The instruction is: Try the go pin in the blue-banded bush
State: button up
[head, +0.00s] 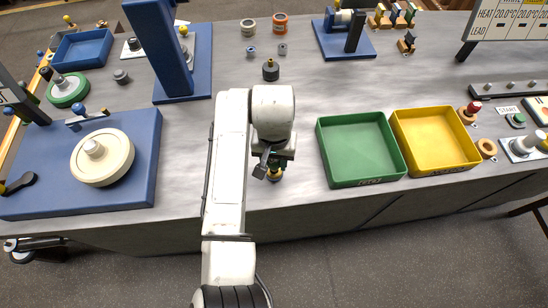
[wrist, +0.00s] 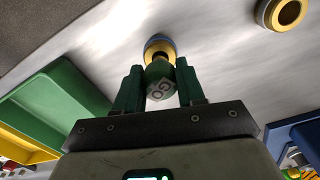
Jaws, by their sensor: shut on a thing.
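My gripper (wrist: 160,82) is shut on the go pin (wrist: 161,90), a green-headed piece with a pale "GO" label. Below the pin in the wrist view is a brass bush with a blue-grey band (wrist: 152,43). The pin lines up with this bush and hides part of it; I cannot tell how deep it sits in the bore, if at all. In the head view my gripper (head: 271,165) is over the front of the bench, with the bush (head: 274,179) just below. A second brass bush (wrist: 284,13) with a dark open bore stands apart in the wrist view.
A green tray (head: 347,183) and a yellow tray (head: 455,170) stand to the right. A blue fixture plate (head: 140,170) with a cream disc lies to the left. Several small rings and plugs stand at the back. The bench's front edge is close to my gripper.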

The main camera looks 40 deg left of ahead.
jog(key=shift+f, duration=0.7)
jog(key=shift+r+p, duration=1.35)
jog(key=shift+r, duration=0.3)
dwell(0.5)
dwell(0.3)
jog(key=shift+r, duration=2.5)
jog(key=shift+s, duration=0.1)
